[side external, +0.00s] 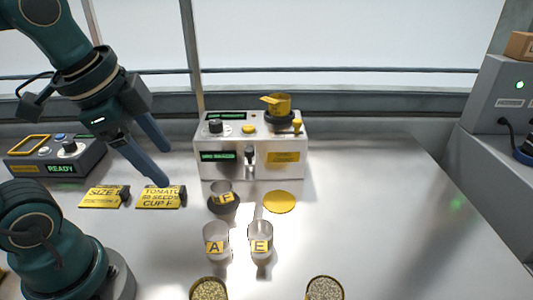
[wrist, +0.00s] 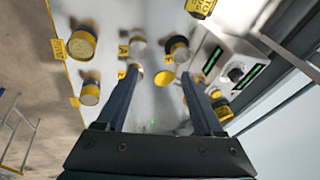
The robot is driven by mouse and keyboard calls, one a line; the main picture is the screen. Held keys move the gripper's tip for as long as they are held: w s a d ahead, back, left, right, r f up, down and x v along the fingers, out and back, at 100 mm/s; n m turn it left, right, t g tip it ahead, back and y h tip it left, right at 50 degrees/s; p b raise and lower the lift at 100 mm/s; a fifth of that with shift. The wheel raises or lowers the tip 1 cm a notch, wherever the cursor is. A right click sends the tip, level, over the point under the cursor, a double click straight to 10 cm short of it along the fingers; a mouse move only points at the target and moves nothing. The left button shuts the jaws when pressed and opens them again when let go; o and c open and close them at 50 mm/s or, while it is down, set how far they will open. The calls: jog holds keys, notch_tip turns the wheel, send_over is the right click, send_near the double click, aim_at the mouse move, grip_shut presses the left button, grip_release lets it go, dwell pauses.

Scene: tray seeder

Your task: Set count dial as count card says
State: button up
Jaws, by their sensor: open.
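The seeder (side external: 232,172) is a silver box at the back of the table. A black dial (side external: 215,126) sits on its top left, beside a small white scale; another small knob (side external: 249,129) is to its right. Which is the count dial is too small to read. A yellow card (side external: 160,198) reads "TOMATO", a blurred seed number and "CUP F"; another yellow card (side external: 102,198) reads "SIZE". My gripper (side external: 162,163) is open and empty, left of the seeder and above the cards. In the wrist view my gripper (wrist: 157,80) has nothing between its fingers; a dial (wrist: 236,74) shows beyond the right finger.
Cup F (side external: 221,192) stands on a dark round base before the seeder. Cups A (side external: 215,243) and E (side external: 260,241) stand nearer, with two seed-filled containers (side external: 209,289) (side external: 325,289) at the front. A yellow disc (side external: 280,202) lies flat. A control box (side external: 58,158) reads "READY". The table's right is clear.

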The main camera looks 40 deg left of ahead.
jog(key=w+a+f+m+g, duration=0.1)
jog(key=w+a+m+g, duration=0.2)
jog(key=a, duration=1.3)
jog(key=shift+n+g+h, duration=0.3)
jog(key=shift+n+g, duration=0.3)
jog(key=f, duration=1)
jog(key=shift+w+d+f, duration=0.1)
jog(key=shift+d, duration=0.2)
notch_tip(320, 180, up, 11)
jog(key=s+d+f+n+t, duration=0.1)
jog(key=s+d+n+t, duration=0.1)
jog(key=d, duration=0.6)
jog(key=s+d+f+n+t, duration=0.1)
jog(key=s+d+n+t, duration=0.2)
jog(key=d, duration=0.6)
jog(key=shift+d+f+n, duration=0.2)
jog(key=shift+n, duration=0.6)
